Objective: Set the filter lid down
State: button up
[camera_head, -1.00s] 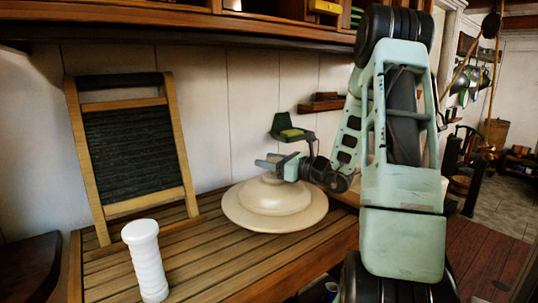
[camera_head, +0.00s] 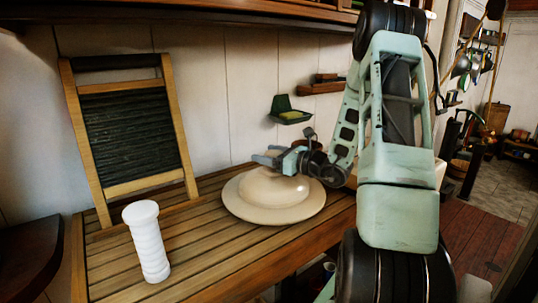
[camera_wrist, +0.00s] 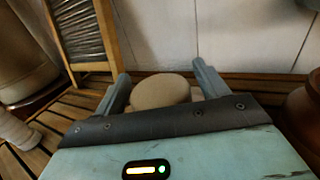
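The filter lid (camera_head: 272,209) is cream, domed and wide-brimmed. It is level, low over the slatted wooden counter (camera_head: 205,262), near its right end; I cannot tell whether its underside touches the slats. My gripper (camera_head: 268,160) reaches in from the right at the top of the lid.
A white ribbed jar (camera_head: 148,241) stands at the counter's front left. A washboard (camera_head: 130,130) leans on the wall behind. Slats between jar and lid are clear. A brown vessel (camera_wrist: 22,70) shows in the wrist view.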

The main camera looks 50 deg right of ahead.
jog(key=shift+r, duration=0.1)
jog(key=s+d+b, duration=0.2)
jog(key=s, duration=1)
jog(key=shift+b, duration=0.35)
jog(key=shift+w, duration=0.1)
